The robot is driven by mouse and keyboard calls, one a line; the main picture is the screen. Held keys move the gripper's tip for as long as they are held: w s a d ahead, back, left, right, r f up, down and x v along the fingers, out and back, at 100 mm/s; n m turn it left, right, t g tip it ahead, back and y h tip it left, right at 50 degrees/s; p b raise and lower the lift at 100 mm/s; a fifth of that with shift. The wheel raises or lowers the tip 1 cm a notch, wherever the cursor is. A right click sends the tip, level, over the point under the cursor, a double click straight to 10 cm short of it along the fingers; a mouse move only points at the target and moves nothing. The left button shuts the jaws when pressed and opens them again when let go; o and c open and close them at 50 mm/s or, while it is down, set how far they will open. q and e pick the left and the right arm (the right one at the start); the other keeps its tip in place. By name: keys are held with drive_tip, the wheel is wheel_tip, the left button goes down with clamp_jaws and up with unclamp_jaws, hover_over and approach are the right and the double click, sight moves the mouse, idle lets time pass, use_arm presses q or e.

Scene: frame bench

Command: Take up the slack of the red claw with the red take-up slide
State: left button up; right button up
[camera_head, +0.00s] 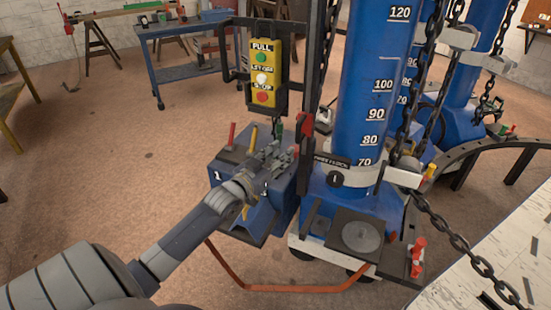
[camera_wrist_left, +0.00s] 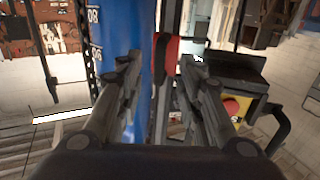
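A red block-like part (camera_head: 305,126) sits on a dark upright beside the near blue tower. It may be the red take-up slide; I see no label. In the left wrist view, a red part with black edges (camera_wrist_left: 167,55) shows beyond and between my fingers, apparently that same part. My left gripper (camera_head: 283,153) is above the blue lever box; its fingers are apart with nothing between them, as the left wrist view (camera_wrist_left: 163,64) also shows. A small red fitting (camera_head: 417,257) stands at the tower base's right side; I cannot tell if it is the red claw. My right gripper is out of view.
The blue lever box (camera_head: 228,180) carries red, yellow and green levers. A yellow pendant (camera_head: 263,75) hangs just behind my left gripper. The near blue tower (camera_head: 365,80) and a hanging chain (camera_head: 455,240) stand to the right. Open floor (camera_head: 140,150) lies left.

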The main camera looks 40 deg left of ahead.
use_arm(q)
drive_tip(key=shift+s, duration=0.95)
